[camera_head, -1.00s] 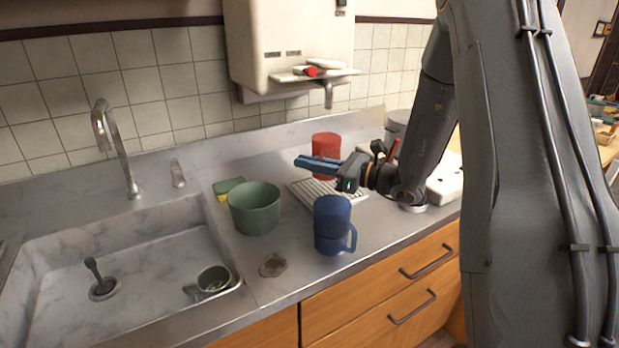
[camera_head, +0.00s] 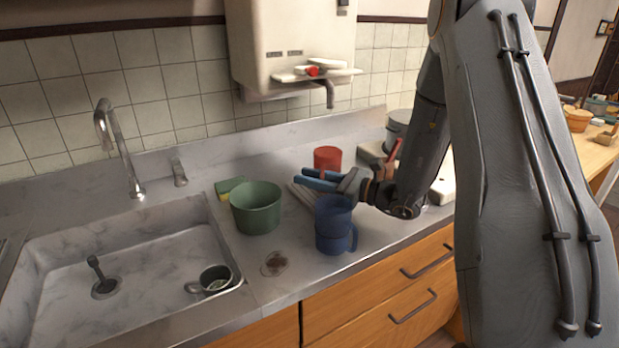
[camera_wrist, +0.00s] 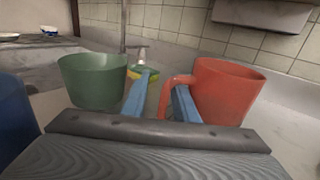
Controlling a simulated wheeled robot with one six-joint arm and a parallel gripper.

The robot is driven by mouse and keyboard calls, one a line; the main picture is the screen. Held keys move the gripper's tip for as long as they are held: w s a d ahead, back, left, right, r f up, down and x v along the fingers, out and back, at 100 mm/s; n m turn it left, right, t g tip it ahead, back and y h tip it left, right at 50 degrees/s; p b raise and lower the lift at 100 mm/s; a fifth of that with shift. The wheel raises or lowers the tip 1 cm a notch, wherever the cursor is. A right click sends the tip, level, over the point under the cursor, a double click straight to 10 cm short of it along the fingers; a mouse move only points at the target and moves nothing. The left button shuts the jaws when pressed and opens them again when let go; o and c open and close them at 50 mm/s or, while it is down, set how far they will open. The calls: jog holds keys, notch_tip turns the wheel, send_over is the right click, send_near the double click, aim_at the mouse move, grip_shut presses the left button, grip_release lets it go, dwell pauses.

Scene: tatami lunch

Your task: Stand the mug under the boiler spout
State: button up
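The boiler (camera_head: 290,45) hangs on the tiled wall.
A blue mug or stacked pair (camera_head: 333,235) stands close below my gripper. A green pot (camera_head: 256,208) and a sponge (camera_head: 228,188) are to the left. A dark cup (camera_head: 212,279) lies in the sink (camera_head: 150,250).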

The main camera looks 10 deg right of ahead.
jog(key=shift+r, duration=0.2)
jog(key=shift+s+d, duration=0.15)
jog(key=shift+d, duration=0.1)
jog(key=b+v, duration=0.1)
jog(key=v, duration=1)
jog(key=shift+s+d+b, duration=0.15)
jog(key=shift+b, duration=0.2)
